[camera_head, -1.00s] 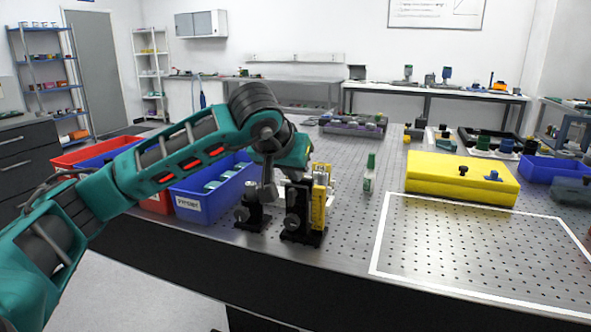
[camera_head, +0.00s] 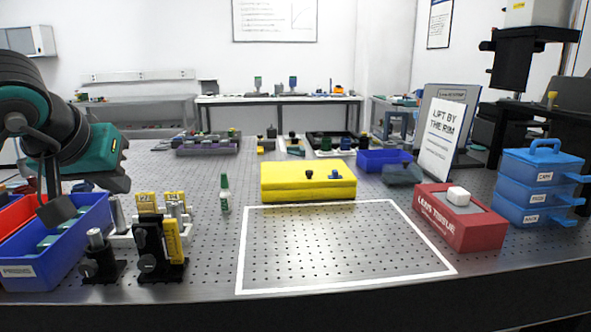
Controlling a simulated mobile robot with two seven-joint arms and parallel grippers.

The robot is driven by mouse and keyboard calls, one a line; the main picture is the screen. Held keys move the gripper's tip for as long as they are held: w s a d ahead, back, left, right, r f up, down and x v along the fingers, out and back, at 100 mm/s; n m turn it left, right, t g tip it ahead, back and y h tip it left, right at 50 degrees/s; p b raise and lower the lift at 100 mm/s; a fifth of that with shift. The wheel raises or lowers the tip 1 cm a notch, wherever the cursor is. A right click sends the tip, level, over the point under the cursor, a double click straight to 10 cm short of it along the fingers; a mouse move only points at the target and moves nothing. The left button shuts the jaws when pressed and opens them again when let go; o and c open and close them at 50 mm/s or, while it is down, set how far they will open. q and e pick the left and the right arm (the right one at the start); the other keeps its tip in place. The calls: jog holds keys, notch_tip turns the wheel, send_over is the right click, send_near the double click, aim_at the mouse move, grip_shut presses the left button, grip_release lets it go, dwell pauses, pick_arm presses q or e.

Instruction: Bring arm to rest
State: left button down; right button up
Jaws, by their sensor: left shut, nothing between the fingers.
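My left arm comes in at the left edge, its teal and black wrist high. Its gripper (camera_head: 57,208) points down and is shut and empty. In the picture it overlaps the blue bin (camera_head: 78,238) at the left; I cannot tell its height above the bin. It appears clear of the black post mounts to its right. My right gripper is not in view.
Black mounts (camera_head: 148,262) stand near the bench's front edge, right of the bin. A green-capped bottle (camera_head: 225,200), a yellow case (camera_head: 300,188), a red wipe box (camera_head: 460,225) and blue drawers (camera_head: 537,190) stand on the bench. The white-outlined area (camera_head: 330,240) is empty.

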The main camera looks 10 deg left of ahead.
pick_arm(q)
jog(key=s+d+f+n+g+h, duration=0.1)
jog(key=d+f+g+h, duration=0.1)
jog(key=d+f+h, duration=0.35)
jog(key=d+f+n+g+h, duration=0.1)
jog(key=d+f+g+h, duration=0.15)
jog(key=d, duration=0.55)
jog(key=s+d+n+g+h, duration=0.2)
jog(key=s+d+n+h, duration=0.3)
jog(key=d+n+h, duration=0.6)
jog(key=w+a+f+m+t+y+p, duration=0.1)
jog(key=a+f+m+t+y, duration=0.15)
jog(key=f+m+t, duration=0.6)
jog(key=w+a+f+m+t+y, duration=0.2)
jog(key=f+m+y, duration=0.15)
jog(key=m, duration=0.95)
jog(key=w+a+f+m+t+y+p, duration=0.1)
jog(key=a+f+m+t+y, duration=0.3)
jog(key=m, duration=0.7)
jog(key=s+a+f+n+g+y, duration=0.1)
jog(key=s+f+n+g+y, duration=0.1)
jog(key=s+f+n, duration=0.4)
jog(key=s+a+f+n+g+y, duration=0.1)
jog(key=s+f+n+g+y, duration=0.2)
jog(key=f, duration=1)
jog(key=s+n, duration=0.3)
jog(key=n, duration=0.2)
jog(key=shift+s+f+g+y, duration=0.25)
jog(key=shift+s+g+y, duration=0.05)
jog(key=shift+s+g, duration=0.1)
